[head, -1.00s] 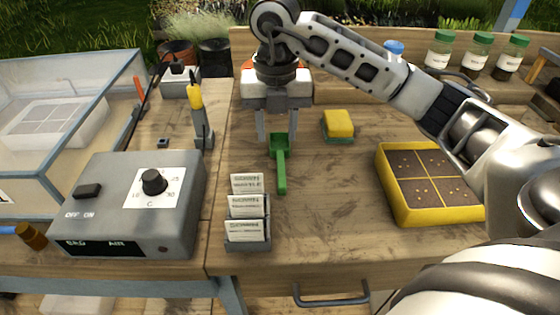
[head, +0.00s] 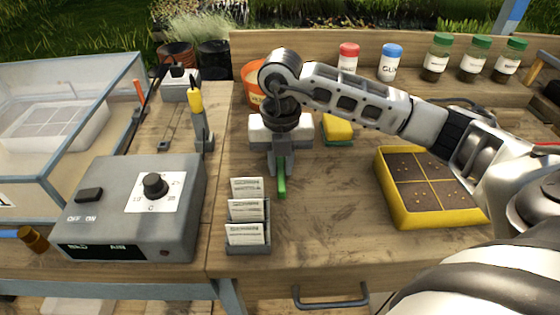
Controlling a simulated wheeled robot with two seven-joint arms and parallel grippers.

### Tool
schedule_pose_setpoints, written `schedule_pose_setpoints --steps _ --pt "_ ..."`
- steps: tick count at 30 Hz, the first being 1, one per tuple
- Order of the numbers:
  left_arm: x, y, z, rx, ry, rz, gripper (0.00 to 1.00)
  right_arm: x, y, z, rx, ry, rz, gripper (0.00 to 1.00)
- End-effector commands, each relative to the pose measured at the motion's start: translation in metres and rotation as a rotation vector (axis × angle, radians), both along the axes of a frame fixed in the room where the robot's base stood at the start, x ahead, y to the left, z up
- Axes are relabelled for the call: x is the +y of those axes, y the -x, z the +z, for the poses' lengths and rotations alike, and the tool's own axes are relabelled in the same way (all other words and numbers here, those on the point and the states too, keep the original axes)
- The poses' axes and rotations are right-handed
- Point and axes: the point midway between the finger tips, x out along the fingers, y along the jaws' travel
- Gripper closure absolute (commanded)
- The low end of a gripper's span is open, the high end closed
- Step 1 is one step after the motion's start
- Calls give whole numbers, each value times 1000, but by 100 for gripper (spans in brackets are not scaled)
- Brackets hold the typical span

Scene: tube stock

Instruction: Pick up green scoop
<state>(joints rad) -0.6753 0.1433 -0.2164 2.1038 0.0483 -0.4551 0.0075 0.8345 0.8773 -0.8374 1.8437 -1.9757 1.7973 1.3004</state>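The green scoop (head: 281,187) lies on the wooden bench top, just behind the card holder. Only the lower part of its handle shows; its head is hidden behind my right gripper. My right gripper (head: 280,172) points down over the scoop, with its two fingers close together on either side of the handle. It looks shut on the scoop, which appears still at bench level. My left gripper is not in view.
A grey control box (head: 125,215) is to the left. A yellow seed tray (head: 393,213) is to the right. A yellow sponge (head: 339,129) and an orange pot (head: 251,88) lie behind. Bench between scoop and tray is clear.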

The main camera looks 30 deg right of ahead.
Motion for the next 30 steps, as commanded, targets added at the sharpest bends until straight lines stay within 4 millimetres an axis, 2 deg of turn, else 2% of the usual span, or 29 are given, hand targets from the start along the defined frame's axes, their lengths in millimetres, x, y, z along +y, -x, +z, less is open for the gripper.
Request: schedule_pose_setpoints --steps 2,12,17,22,30 --pt "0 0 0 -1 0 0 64 0 0 0 0 0 0 100" --pt "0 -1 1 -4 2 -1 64 0 0 2 -1 -1 0 100" --pt "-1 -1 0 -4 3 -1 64 0 -1 11 -5 -2 0 100" --pt "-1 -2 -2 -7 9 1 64 4 2 38 -7 -3 4 100" --pt "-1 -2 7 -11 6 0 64 42 43 100 -7 1 10 100"
